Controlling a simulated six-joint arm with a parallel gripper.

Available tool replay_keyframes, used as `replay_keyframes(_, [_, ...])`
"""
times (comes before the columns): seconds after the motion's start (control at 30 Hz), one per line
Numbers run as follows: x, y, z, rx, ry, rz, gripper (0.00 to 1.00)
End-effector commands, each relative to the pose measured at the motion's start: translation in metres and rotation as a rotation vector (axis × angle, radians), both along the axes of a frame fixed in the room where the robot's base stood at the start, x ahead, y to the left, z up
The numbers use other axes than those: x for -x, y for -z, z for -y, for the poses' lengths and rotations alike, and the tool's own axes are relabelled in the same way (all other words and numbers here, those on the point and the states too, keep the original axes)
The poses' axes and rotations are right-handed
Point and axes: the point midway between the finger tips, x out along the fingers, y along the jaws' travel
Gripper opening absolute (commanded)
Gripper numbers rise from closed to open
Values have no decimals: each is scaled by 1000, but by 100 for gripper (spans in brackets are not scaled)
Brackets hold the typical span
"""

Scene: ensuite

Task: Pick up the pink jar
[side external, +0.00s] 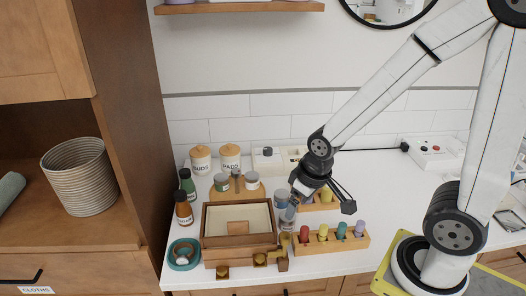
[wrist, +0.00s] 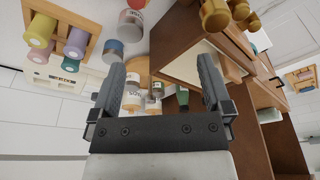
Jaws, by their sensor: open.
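My gripper (side external: 322,196) hangs above the counter, behind the front peg rack. In the wrist view its two fingers (wrist: 162,68) are spread wide with nothing held between them. A small jar with a pinkish-red band (wrist: 131,24) shows at the top of the wrist view, beyond the left finger; it may be the pink jar, but I cannot be sure. A blue-grey jar (wrist: 113,48) is next to it. In the side view, small jars (side external: 281,200) stand left of my gripper, close to the wooden box; no clearly pink one can be made out there.
An open wooden box (side external: 208,243) stands left of the jars, with brass knobs (side external: 260,258) at its front. A rack of coloured pegs (side external: 318,243) is at the front, another behind it. Bottles (side external: 184,214), canisters (side external: 201,160) and a teal bowl (side external: 184,256) crowd the left. The counter's right is freer.

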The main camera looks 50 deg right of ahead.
Motion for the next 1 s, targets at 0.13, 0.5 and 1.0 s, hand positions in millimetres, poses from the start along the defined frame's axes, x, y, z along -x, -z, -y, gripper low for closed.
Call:
replay_keyframes(0.13, [0, 0, 0, 0, 0, 0, 100])
replay_keyframes(0.5, [0, 0, 0, 0, 0, 0, 100])
replay_keyframes(1.0, [14, 27, 18, -176, 402, -239, 100])
